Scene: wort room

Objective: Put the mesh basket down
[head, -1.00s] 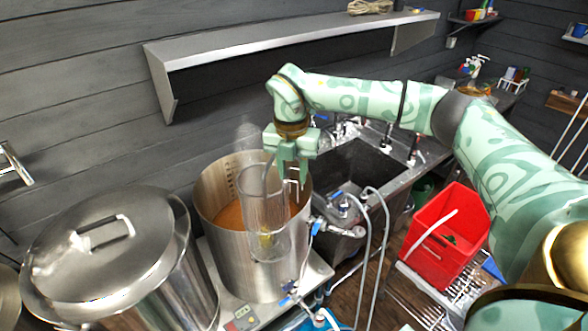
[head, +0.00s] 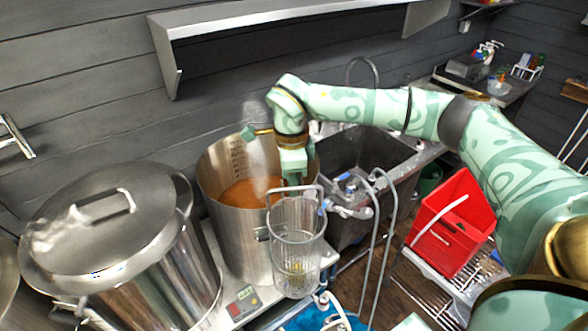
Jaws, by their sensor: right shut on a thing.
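The mesh basket (head: 297,247) is a clear-looking cylinder with a handle across its top and some yellowish matter near its bottom. It appears upright, in front of the open steel pot (head: 236,244) of orange-brown liquid, overlapping the pot's right side. My right gripper (head: 292,180) points down above the basket and is shut on its handle. The fingertips are partly hard to make out. I cannot tell whether the basket's bottom touches anything. My left gripper is not in view.
A lidded steel pot (head: 108,235) stands at left. A dark sink (head: 365,155) lies behind the basket. Taps and grey hoses (head: 383,240) stand to its right. A red bin (head: 455,225) is on a wire rack farther right. A blue-filled container (head: 312,318) is below the basket.

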